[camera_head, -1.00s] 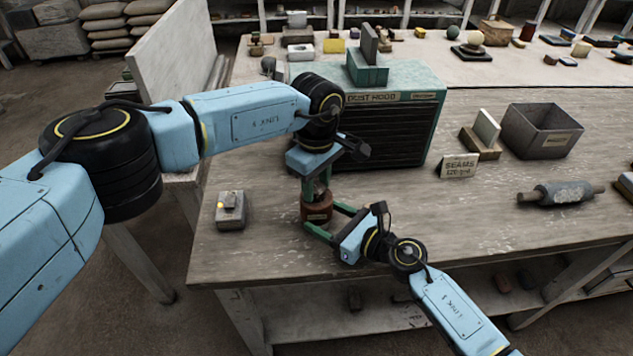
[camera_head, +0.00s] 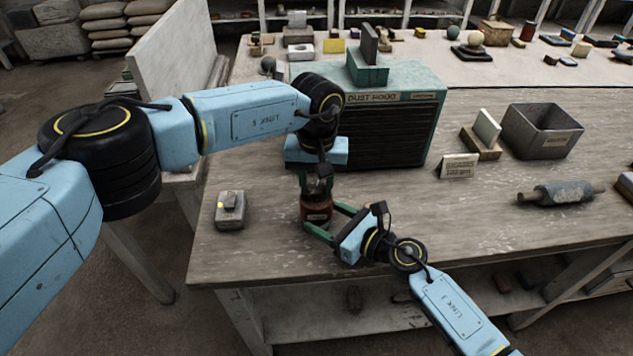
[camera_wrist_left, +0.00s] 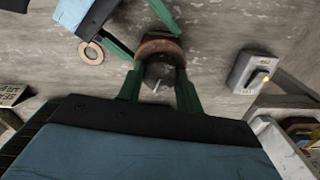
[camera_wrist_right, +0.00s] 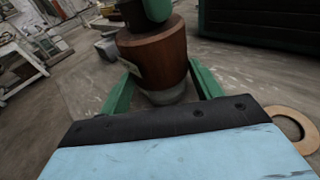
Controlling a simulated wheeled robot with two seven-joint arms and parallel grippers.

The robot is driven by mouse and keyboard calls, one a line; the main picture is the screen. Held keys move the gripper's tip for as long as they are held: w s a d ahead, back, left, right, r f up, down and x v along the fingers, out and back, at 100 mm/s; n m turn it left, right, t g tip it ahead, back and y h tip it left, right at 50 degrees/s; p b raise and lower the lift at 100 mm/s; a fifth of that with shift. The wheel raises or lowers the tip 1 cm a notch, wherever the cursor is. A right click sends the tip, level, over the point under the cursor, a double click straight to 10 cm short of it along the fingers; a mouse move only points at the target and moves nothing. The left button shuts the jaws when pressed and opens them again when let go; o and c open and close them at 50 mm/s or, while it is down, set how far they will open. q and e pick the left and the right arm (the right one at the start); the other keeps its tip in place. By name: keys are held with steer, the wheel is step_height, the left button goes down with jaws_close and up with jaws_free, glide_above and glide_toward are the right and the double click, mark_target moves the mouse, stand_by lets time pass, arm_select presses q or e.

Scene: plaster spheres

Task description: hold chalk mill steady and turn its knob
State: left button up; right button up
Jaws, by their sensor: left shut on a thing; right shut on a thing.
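The chalk mill (camera_head: 317,211) is a small brown wooden body with a pale label, upright near the table's front left. It also shows in the right wrist view (camera_wrist_right: 158,58). My right gripper (camera_head: 320,222) is shut on the mill's body from the right, low down. My left gripper (camera_head: 316,186) is above the mill, pointing down and shut on the dark knob (camera_wrist_left: 160,74) at its top. In the left wrist view the green fingers stand on both sides of the knob. In the head view the knob is mostly hidden by the left gripper.
A grey switch box (camera_head: 230,210) with a yellow light stands left of the mill. The green dust hood (camera_head: 395,110) is close behind. A grey bin (camera_head: 543,131), a small sign (camera_head: 459,166) and a roller (camera_head: 562,193) are to the right.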

mark_target(317, 187)
arm_select(q)
steer(key=m, duration=0.7)
stand_by(0.5)
steer(key=o, duration=1)
steer(key=shift+r, duration=0.15)
step_height(317, 187, up, 12)
